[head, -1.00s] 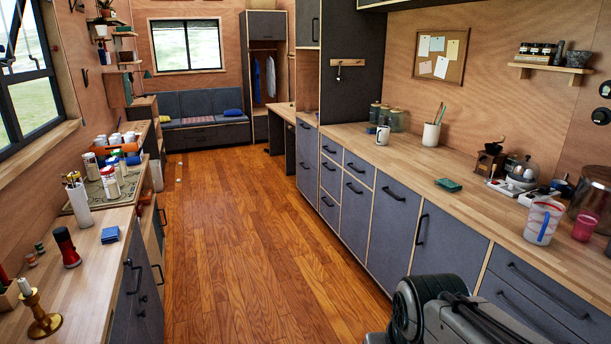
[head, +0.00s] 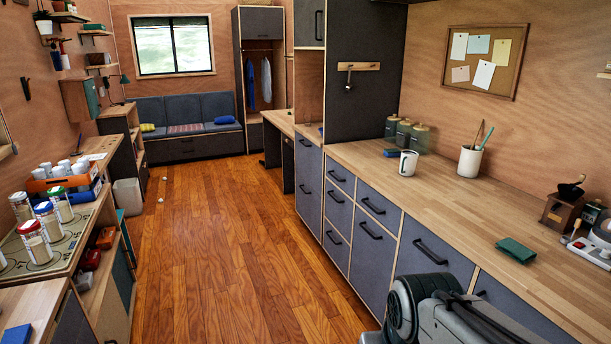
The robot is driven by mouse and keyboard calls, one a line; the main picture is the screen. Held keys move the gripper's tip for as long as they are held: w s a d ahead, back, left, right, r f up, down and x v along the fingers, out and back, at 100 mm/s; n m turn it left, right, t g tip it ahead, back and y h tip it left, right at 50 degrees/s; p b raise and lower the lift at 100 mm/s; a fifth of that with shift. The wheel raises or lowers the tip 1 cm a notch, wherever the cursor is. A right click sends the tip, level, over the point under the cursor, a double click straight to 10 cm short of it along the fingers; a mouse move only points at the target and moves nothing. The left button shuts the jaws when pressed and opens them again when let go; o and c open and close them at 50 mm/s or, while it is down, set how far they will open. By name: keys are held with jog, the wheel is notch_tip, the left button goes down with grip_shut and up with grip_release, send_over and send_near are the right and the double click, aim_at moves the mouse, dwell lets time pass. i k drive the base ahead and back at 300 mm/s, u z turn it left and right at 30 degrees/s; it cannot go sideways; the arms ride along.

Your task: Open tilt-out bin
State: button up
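No front is plainly marked as the tilt-out bin, and I cannot tell which one it is. Along the right counter, a dark grey front (head: 452,262) has a horizontal black handle near its top. To its left, a tall front (head: 368,268) has a similar handle, with a shallower front (head: 373,204) above it. Further left are several smaller drawers (head: 340,177) and a narrow front (head: 308,170). All these fronts look shut. My grey arm covers the lower part of the fronts at the bottom right. My gripper is not in view.
The wooden floor (head: 225,230) is clear down the aisle, apart from small pale bits. The right counter (head: 430,185) holds a mug, a pot, a green item and a grinder. The left counter (head: 35,297) carries cans and boxes. A sofa (head: 185,120) stands at the far end.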

aim_at(373, 249)
jog(key=i, duration=1.85)
jog(key=z, duration=0.05)
